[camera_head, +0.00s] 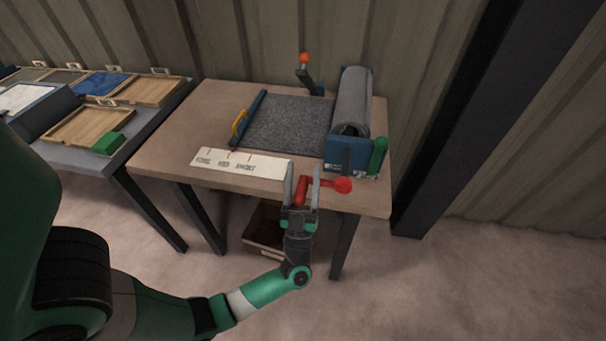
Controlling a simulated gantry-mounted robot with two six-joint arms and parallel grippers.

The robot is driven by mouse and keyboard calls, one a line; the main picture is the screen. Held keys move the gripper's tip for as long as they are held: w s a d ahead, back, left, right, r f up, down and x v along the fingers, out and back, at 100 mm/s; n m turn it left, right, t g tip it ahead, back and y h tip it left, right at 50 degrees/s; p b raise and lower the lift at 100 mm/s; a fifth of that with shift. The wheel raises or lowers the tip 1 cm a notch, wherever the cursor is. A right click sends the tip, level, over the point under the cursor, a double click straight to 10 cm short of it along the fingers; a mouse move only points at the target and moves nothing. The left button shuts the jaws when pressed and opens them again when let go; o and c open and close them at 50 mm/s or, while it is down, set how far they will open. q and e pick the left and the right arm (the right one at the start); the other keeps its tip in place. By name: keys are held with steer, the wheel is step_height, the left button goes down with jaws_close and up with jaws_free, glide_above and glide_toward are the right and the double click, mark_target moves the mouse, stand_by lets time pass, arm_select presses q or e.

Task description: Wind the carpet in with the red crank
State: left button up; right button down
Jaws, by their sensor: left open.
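The red crank (342,186) shows at the table's front edge, below the blue roller stand (347,154). Its round red knob points right and a red part lies to its left. My left gripper (303,168) is open, fingers pointing away from me, with that red part showing between them; whether they touch it I cannot tell. The grey carpet (290,122) lies flat on the table and runs into a thick roll (353,98) on its right. A dark blue bar (250,115) with a yellow handle (239,122) is at its left end. My right gripper is out of view.
A green handle (378,156) stands beside the roller stand, and an orange-knobbed lever (304,60) stands behind the carpet. A white marked strip (240,163) lies in front. A second table with wooden trays (95,125) is at left. A dark beam rises at right.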

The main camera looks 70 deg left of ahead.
arm_select(q)
jaws_close()
stand_by(1.4)
